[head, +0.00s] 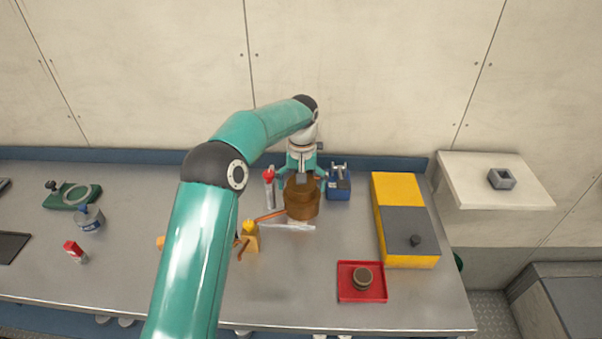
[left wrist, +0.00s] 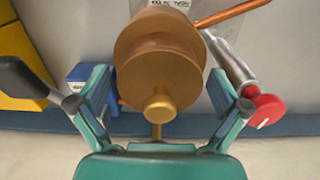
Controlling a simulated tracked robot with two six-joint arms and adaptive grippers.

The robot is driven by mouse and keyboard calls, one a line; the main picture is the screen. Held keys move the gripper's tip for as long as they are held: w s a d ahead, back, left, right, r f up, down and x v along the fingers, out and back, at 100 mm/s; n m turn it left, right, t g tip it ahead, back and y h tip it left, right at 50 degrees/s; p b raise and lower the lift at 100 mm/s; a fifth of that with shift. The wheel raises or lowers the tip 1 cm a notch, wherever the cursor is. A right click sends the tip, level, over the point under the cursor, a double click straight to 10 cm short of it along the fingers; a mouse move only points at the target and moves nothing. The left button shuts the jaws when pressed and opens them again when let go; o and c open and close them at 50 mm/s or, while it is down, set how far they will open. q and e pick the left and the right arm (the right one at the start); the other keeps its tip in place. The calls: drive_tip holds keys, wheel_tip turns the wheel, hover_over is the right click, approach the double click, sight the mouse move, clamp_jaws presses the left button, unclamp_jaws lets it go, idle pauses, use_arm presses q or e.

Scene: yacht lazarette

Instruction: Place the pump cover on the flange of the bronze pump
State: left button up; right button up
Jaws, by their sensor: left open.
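The bronze pump (head: 301,203) stands at the back middle of the bench. My left gripper (head: 303,171) is above and behind it, pointing down, with its fingers spread. In the left wrist view, a stepped round bronze part with a brass knob (left wrist: 160,106) lies between the open fingers of the left gripper (left wrist: 160,88). It looks like the pump cover on the pump, but I cannot tell where cover and flange meet. No finger clearly touches it. My right gripper is not in view.
A copper pipe (head: 270,214) and a clear tube lie by the pump. A red-capped tube (head: 268,190) and a blue block (head: 339,186) flank it. A red tray (head: 347,294) holds a dark round piece (head: 362,279). A yellow box (head: 398,188) stands right.

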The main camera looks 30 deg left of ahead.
use_arm(q)
wheel_tip(320, 180, up, 12)
drive_tip(key=shift+p, duration=0.65)
